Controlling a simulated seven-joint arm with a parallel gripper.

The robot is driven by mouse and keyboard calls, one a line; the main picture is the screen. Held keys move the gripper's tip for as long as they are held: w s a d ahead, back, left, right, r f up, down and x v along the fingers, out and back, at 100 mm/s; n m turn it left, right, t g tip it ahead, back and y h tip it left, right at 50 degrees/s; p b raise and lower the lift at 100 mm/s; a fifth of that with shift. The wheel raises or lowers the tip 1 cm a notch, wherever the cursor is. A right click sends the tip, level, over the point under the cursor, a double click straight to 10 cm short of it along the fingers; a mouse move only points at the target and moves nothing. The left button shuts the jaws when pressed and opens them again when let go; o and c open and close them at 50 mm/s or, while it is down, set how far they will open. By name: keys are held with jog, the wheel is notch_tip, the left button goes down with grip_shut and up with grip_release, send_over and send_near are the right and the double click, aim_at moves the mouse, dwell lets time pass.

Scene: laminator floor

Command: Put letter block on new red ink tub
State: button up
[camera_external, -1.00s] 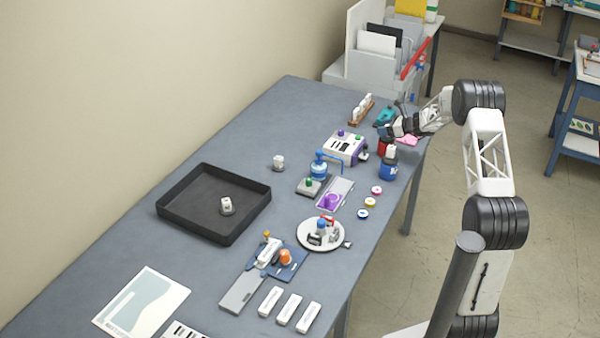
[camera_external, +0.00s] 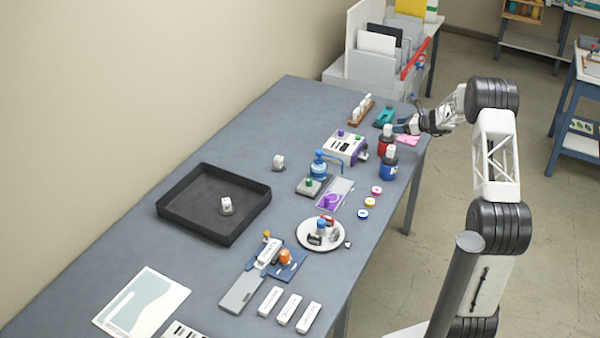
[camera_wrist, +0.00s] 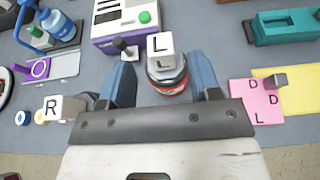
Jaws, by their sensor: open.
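The red ink tub (camera_external: 385,144) stands near the right edge of the table. A white letter block (camera_external: 388,130) sits on top of it. In the wrist view the block (camera_wrist: 159,43) shows a black L, and the tub (camera_wrist: 170,87) is beneath it. My gripper (camera_wrist: 166,72) is open, its two blue fingers on either side of the block and tub with gaps showing. In the external view my gripper (camera_external: 408,125) is just right of the tub.
A blue tub (camera_external: 388,171) with a white block on it stands close by; in the wrist view that block (camera_wrist: 57,107) reads R. A white and purple machine (camera_wrist: 125,20), a teal device (camera_wrist: 285,27) and a pink note (camera_wrist: 256,100) surround the red tub.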

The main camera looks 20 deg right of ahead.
jog(key=shift+v, duration=2.45)
jog(key=s+a+r+n+g+h, duration=0.1)
jog(key=s+a+r+n+g, duration=0.1)
jog(key=s+a+r+n, duration=0.35)
jog(key=s+a+r+n+g+h, duration=0.1)
jog(key=s+a+r+n+g, duration=0.15)
jog(key=s+a, duration=0.6)
jog(key=s+a+r+n+g+h, duration=0.15)
jog(key=s+a+r+n, duration=0.3)
jog(key=s, duration=0.45)
jog(key=s+a+n+h, duration=0.2)
jog(key=s+n, duration=0.5)
jog(key=s, duration=0.8)
jog(key=s+a+n+h, duration=0.2)
jog(key=s+n+h, duration=0.2)
jog(key=s, duration=1.1)
jog(key=f+n, duration=0.1)
jog(key=n, duration=0.2)
jog(key=shift+s+a+g, duration=0.35)
jog(key=shift+a+g, duration=0.05)
